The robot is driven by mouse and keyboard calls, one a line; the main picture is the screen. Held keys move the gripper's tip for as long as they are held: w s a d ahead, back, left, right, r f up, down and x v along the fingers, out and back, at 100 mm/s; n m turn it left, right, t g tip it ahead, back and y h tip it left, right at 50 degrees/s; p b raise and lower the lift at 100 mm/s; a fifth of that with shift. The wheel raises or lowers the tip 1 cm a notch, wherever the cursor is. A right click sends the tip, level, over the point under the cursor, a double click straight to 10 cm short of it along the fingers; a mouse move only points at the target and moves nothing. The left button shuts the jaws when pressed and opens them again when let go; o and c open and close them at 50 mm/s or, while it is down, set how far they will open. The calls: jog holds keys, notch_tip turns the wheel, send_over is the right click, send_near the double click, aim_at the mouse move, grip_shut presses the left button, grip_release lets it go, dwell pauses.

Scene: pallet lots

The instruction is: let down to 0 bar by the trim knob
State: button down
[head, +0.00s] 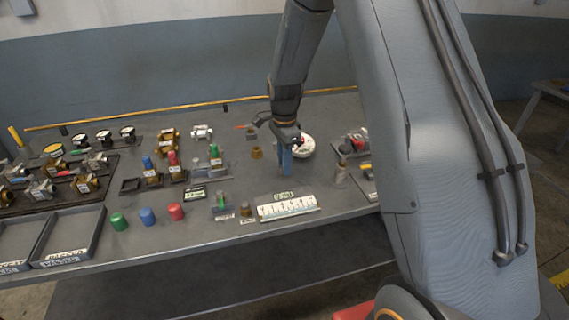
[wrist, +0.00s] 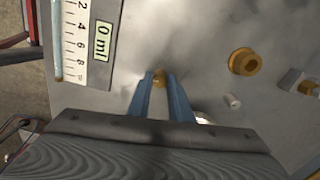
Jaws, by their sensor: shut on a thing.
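My gripper (head: 285,170) reaches down to the bench beside a white round gauge-like thing (head: 304,147). No pressure reading or needle can be made out in either view. Just the edge of something white (wrist: 203,118) shows behind the gripper in the wrist view.
A white scale card (head: 287,206) marked "0 ml" lies in front of my gripper. A brass fitting (head: 257,153) stands to the left and shows in the wrist view (wrist: 245,61). Colored caps, fittings and trays (head: 68,236) fill the left side.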

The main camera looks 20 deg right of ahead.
jog(key=shift+r, duration=0.1)
jog(key=c, duration=1.6)
grip_release()
notch_tip(320, 180, up, 8)
jog(key=shift+f+b, duration=0.15)
jog(key=shift+b, duration=0.85)
jog(key=s+n, duration=0.5)
jog(key=s, duration=0.3)
jog(key=s+n, duration=0.6)
jog(key=s, duration=0.2)
jog(key=s+f+n+t, duration=0.1)
jog(key=s+n, duration=0.4)
jog(key=s, duration=0.4)
jog(key=shift+s, duration=0.1)
